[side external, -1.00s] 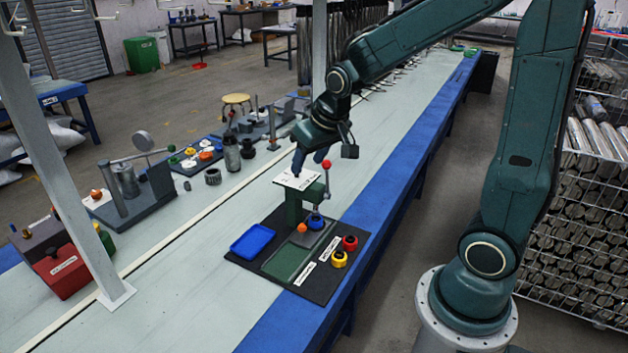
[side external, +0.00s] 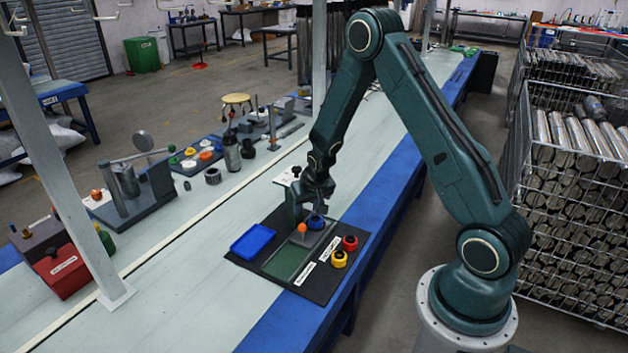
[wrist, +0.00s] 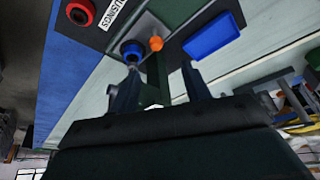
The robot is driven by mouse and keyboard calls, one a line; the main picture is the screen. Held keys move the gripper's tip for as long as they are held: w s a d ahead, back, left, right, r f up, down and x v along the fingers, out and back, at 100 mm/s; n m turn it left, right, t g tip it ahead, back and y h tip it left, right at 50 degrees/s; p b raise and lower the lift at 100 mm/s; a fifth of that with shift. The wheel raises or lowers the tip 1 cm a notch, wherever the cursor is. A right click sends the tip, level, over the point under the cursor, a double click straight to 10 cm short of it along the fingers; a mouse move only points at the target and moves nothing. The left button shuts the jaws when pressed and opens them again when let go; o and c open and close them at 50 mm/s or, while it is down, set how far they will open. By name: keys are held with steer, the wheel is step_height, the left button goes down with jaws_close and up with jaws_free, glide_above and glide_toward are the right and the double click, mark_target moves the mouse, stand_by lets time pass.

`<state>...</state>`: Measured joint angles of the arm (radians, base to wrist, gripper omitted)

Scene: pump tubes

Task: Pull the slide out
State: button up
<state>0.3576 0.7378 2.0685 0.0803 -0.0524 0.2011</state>
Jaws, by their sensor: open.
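The slide appears to be the part with the orange knob (side external: 302,228), at the end of a green channel (side external: 287,262) on the black board. The knob also shows in the wrist view (wrist: 156,44), beyond my fingertips. A green press stand (side external: 292,208) rises behind the knob. My gripper (side external: 319,208) is low over the board, beside the stand and just above the blue ringed part (side external: 316,222). In the wrist view my gripper (wrist: 160,80) has its two fingers apart, with the green stand seen between them. No finger visibly touches the knob. My wrist hides part of the stand.
A blue tray (side external: 252,241) lies left of the channel. Red (side external: 350,243) and yellow (side external: 339,259) ringed parts sit to the right beside white labels. A post (side external: 68,150) stands at the left. Bare bench lies in front of the board.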

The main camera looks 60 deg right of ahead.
mark_target(303, 228)
steer(key=shift+d+f, duration=0.2)
steer(key=shift+f, duration=0.35)
steer(key=shift+d+f, duration=0.2)
steer(key=shift+f, duration=0.35)
steer(key=shift+f, duration=0.1)
steer(key=shift+x, duration=6.75)
steer(key=shift+a, duration=0.1)
jaws_close()
